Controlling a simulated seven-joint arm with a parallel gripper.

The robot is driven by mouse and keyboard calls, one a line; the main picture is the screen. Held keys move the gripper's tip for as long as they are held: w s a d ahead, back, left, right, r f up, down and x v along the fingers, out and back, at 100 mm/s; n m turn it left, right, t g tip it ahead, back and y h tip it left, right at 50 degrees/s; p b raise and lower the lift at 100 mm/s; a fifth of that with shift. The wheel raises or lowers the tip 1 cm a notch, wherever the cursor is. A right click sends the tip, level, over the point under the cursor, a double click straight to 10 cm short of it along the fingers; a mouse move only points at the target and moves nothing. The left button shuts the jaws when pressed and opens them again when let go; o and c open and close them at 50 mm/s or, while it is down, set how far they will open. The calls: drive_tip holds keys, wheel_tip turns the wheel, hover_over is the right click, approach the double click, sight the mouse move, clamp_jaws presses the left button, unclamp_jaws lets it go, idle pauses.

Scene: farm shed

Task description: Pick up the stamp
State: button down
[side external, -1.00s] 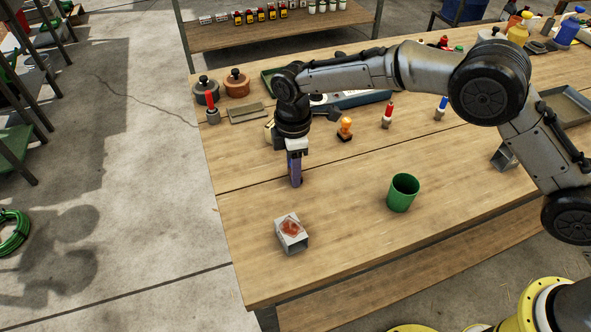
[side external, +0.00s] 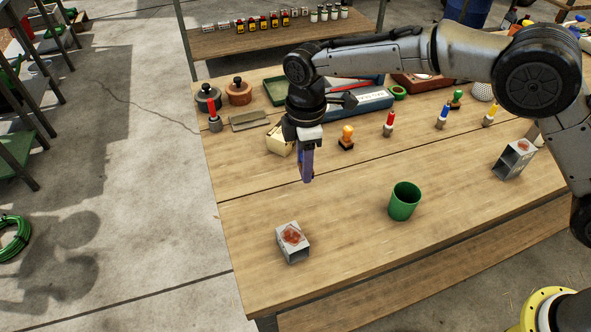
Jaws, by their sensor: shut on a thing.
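The stamp (side external: 346,138), with an orange handle and a dark base, stands upright on the wooden table, right of my gripper and slightly behind it in the picture. My gripper (side external: 307,176) points down over the left-middle of the table, apart from that stamp. It is shut on a narrow blue-purple thing (side external: 307,164); fingers and thing blend together, so I cannot tell exactly what it is. It appears to be above the tabletop.
A green cup (side external: 404,201) and a grey box with a reddish top (side external: 293,242) stand in front. A cream block (side external: 278,140) is partly hidden behind my gripper. Red (side external: 389,124), blue (side external: 442,116) and yellow (side external: 489,116) handled tools stand right.

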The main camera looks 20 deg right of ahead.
drive_tip(key=s+d+r, duration=0.6)
drive_tip(key=s+r, duration=0.1)
drive_tip(key=s, duration=0.2)
drive_tip(key=shift+s+d, duration=0.25)
drive_tip(key=shift+s, duration=0.1)
